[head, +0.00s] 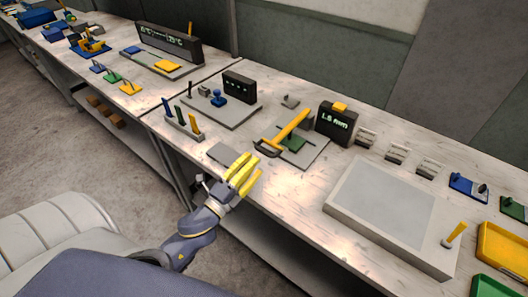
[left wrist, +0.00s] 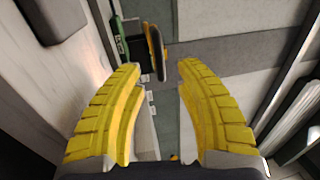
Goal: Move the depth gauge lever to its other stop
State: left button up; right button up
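The depth gauge has a dark display block (head: 337,122) with lit text like "1.6 mm" and a yellow top piece. Beside it, a yellow lever (head: 291,126) with a dark cross handle (head: 267,149) slants over a green block (head: 292,144) on a grey plate. My left gripper (head: 246,172) is in front of the handle, near the table's front edge, apart from it. In the left wrist view its yellow fingers (left wrist: 158,75) are spread with nothing between them. A dark piece with a yellow part (left wrist: 157,50), seemingly the lever end, shows beyond. My right gripper is not in view.
A large grey panel box (head: 385,205) with a yellow stick stands right of the gauge. A rack with blue and yellow handles (head: 184,125) and a dark-faced unit (head: 239,87) are to the left. A thin grey plate (head: 224,154) lies near my gripper.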

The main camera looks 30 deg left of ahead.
aim_at(264, 151)
pick_arm(q)
jog(key=shift+x, duration=2.75)
grip_shut()
